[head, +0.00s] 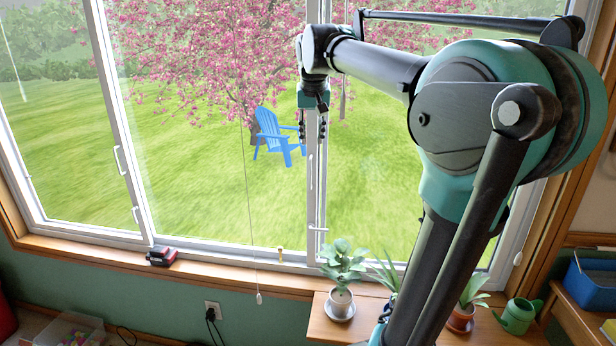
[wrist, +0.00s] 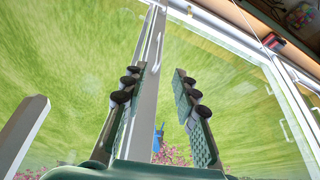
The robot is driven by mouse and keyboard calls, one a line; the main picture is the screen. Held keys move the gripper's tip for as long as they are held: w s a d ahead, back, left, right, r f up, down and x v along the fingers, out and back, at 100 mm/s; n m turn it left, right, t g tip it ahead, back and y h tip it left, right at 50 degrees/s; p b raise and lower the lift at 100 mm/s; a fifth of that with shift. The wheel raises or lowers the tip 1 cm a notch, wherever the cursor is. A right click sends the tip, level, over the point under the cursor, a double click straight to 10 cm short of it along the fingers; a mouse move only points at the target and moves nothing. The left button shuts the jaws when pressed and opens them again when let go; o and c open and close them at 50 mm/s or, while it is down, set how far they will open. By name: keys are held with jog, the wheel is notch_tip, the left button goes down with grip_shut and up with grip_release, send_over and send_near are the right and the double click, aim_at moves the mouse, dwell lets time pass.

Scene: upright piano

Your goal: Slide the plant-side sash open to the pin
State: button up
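The plant-side sash is the right-hand one, above the potted plants. Its white left stile (head: 313,210) meets the centre of the window, and I see no open gap there. A slim pull handle (head: 311,172) is on that stile; a white loop handle also shows in the wrist view (wrist: 159,46). A small yellow peg, likely the pin (head: 280,254), stands at the bottom track left of the stile. My gripper (head: 312,136) hangs in front of the stile, above the handle. In the wrist view its fingers (wrist: 161,72) are apart and empty, with the stile showing between them.
Potted plants (head: 343,265) stand on a wooden shelf (head: 322,318) below the sash, partly behind my arm. A cord (head: 246,180) hangs left of the stile. A dark red object (head: 161,256) sits on the sill (head: 215,268). A green watering can (head: 518,316) stands at right.

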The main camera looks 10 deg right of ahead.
aim_at(310, 173)
jog(key=x, duration=1.7)
jog(key=shift+w, duration=0.15)
jog(key=shift+c, duration=0.3)
grip_shut()
